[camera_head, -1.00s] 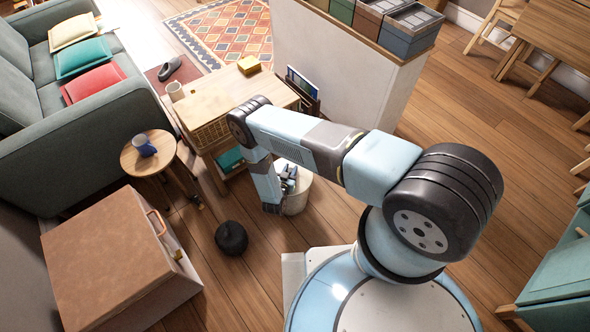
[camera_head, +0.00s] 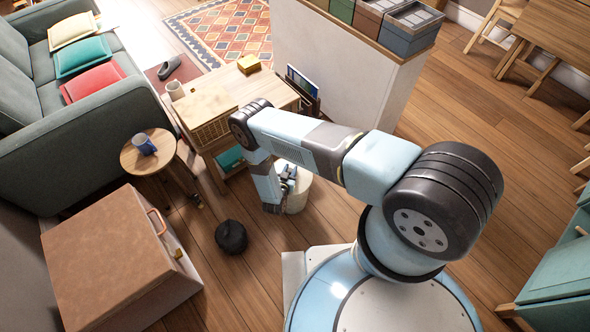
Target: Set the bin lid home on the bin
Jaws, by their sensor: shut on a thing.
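The cream bin (camera_head: 298,201) stands on the wood floor beside the low wooden cabinet, partly hidden behind my arm. My gripper (camera_head: 287,184) is at the top of the bin, shut on the pale bin lid (camera_head: 304,176). The lid is at the bin's mouth, and its colour nearly merges with the bin's. My forearm and gripper hide its left side. I cannot tell whether the lid sits flush, is tilted or is slightly above the rim.
A dark round object (camera_head: 231,237) lies on the floor left of the bin. The wooden cabinet (camera_head: 236,96) stands just behind it, with a magazine holder (camera_head: 303,86) at its right end. A brown box (camera_head: 112,258) is at lower left. Floor right of the bin is clear.

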